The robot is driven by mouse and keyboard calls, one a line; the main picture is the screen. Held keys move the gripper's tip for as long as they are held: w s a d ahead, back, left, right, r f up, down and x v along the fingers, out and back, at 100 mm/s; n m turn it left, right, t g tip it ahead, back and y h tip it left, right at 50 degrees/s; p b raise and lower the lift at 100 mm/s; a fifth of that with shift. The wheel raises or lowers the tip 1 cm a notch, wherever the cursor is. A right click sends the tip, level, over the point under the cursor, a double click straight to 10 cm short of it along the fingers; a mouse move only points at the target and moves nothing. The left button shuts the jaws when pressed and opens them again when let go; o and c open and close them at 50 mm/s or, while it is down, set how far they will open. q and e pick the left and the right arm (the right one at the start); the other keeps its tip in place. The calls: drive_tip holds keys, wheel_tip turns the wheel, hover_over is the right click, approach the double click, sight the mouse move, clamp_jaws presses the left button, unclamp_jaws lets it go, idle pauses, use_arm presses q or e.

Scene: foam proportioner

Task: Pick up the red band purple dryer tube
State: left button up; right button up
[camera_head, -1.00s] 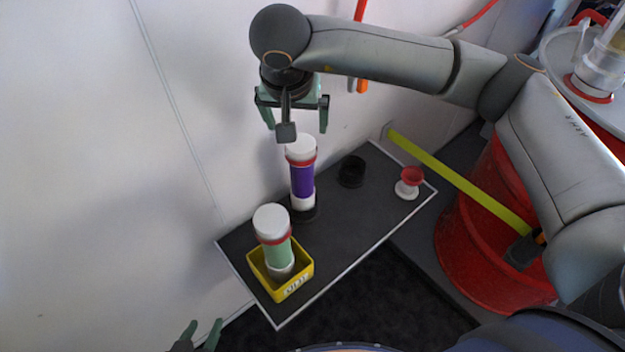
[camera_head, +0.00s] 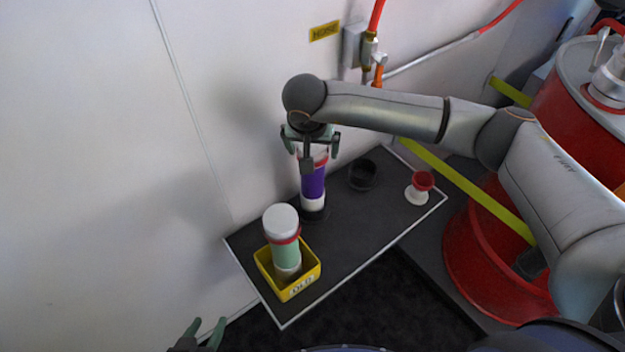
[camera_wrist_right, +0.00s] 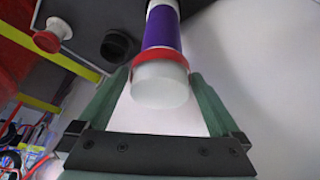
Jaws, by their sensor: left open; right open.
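My left gripper (camera_head: 203,332) is open and empty at the bottom edge of the head view, well away from the tube.
A green tube (camera_head: 286,252) with a red band stands in a yellow bin (camera_head: 301,285) at the shelf's near end. An empty black holder (camera_head: 362,174) and a red-and-white cap (camera_head: 421,187) are to the right on the shelf (camera_head: 350,238). A white wall is behind.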

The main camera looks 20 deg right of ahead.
clamp_jaws()
idle(0.8)
drive_tip(key=shift+r, duration=0.1)
